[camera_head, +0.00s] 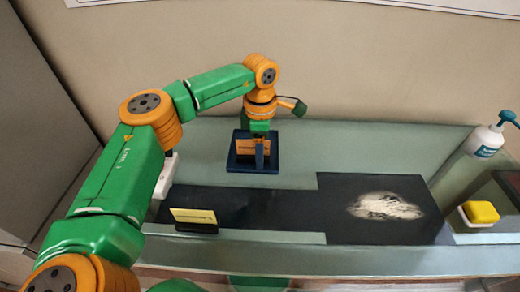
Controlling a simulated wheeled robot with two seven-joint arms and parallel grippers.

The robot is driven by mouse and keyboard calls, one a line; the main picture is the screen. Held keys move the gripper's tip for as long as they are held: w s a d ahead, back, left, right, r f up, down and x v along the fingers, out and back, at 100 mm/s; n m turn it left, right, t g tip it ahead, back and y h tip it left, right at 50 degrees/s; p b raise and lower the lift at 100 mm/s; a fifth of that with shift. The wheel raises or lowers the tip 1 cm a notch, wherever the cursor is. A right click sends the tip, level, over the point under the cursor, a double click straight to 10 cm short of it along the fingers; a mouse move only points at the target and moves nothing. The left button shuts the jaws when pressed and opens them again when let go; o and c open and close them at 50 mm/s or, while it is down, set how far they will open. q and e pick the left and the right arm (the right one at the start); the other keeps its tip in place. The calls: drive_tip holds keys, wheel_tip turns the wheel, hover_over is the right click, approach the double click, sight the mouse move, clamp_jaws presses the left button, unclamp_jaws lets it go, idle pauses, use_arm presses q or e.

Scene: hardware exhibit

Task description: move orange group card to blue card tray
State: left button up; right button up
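The orange card (246,147) stands roughly upright at the blue card tray (232,168), left of the middle of the counter. My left gripper (259,145) points down at the card from above, at the tray. The wrist and the dark parts in front cover some of the card. I cannot tell whether the fingers are closed on the card or whether the card touches the tray floor. My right gripper is not in view.
A pale yellow card in a dark holder (195,220) stands nearer the front. A dark mat (330,225) with a whitish patch lies to the right. A yellow-topped block (480,212) and a pump bottle (487,139) are at far right. A white object (165,178) sits beside my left arm.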

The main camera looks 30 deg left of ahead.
use_arm(q)
wheel_tip(320, 180, up, 12)
drive_tip(key=shift+r, duration=0.25)
drive_tip(key=shift+f, duration=0.1)
idle(0.4)
